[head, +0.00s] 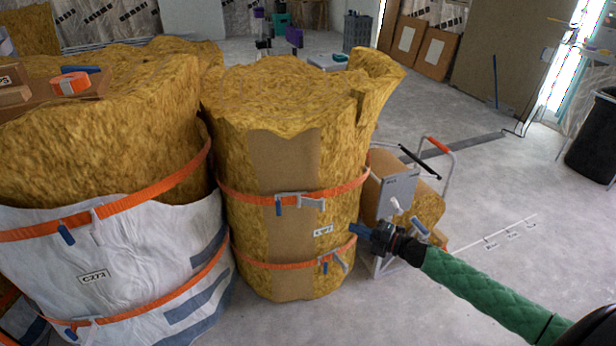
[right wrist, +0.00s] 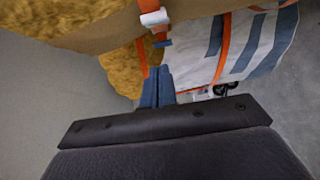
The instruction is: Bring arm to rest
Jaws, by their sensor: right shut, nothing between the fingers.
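My right arm (head: 480,287), in a green sleeve, reaches in from the lower right of the head view. My right gripper (head: 355,229) has blue fingers, pressed together and empty. Its tips are at the right side of the strapped yellow insulation bundle (head: 235,185); I cannot tell if they touch it. In the right wrist view, the shut fingers (right wrist: 157,75) point toward the bundle's orange strap (right wrist: 142,60) and its white buckle (right wrist: 155,18). My left gripper is in neither view.
A white-wrapped insulation bundle (head: 140,250) stands at the left. Behind my gripper is a trolley (head: 437,150) with boxes (head: 385,182). A black bin (head: 592,145) stands at the far right. The grey floor (head: 500,200) right of the trolley is mostly clear.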

